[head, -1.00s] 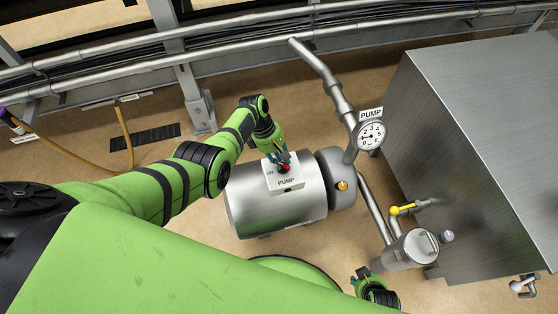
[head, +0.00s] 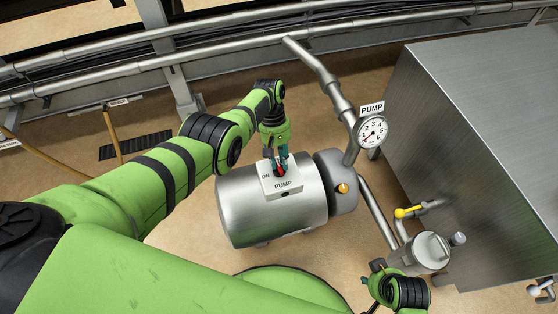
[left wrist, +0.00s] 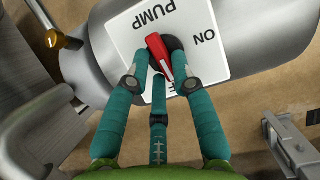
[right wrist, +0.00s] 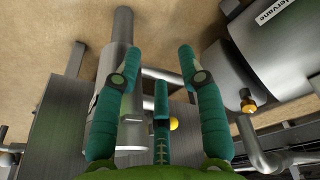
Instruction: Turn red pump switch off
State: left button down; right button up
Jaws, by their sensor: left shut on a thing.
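The red pump switch (left wrist: 160,58) sits on a white plate (left wrist: 112,42) marked PUMP and ON. Its handle points toward a second label, mostly hidden by my fingers, with an F showing. In the head view the plate (head: 292,186) is on top of the steel pump (head: 240,205). My left gripper (head: 281,168) reaches down onto the switch from above, its fingers closed on either side of the red handle. My right gripper (right wrist: 160,75) is open and empty, low at the right near the pipework.
A dial gauge (head: 372,132) stands on the pipe right of the pump, its needle pointing lower left. A large steel tank (head: 485,130) fills the right side. A yellow-handled valve (head: 408,212) and steel canister (head: 425,252) are near my right gripper.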

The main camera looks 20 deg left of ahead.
pick_arm(q)
jog(key=shift+s+d+f+m, duration=0.15)
jog(key=shift+s+d+m, duration=0.2)
jog(key=shift+s, duration=0.2)
pick_arm(e)
jog(key=shift+w+r, duration=0.1)
jog(key=shift+r, duration=0.35)
pick_arm(q)
jog(key=c, duration=1.1)
grip_release()
jog(key=shift+c, duration=0.2)
jog(key=shift+w+a, duration=0.2)
jog(key=shift+r, duration=0.25)
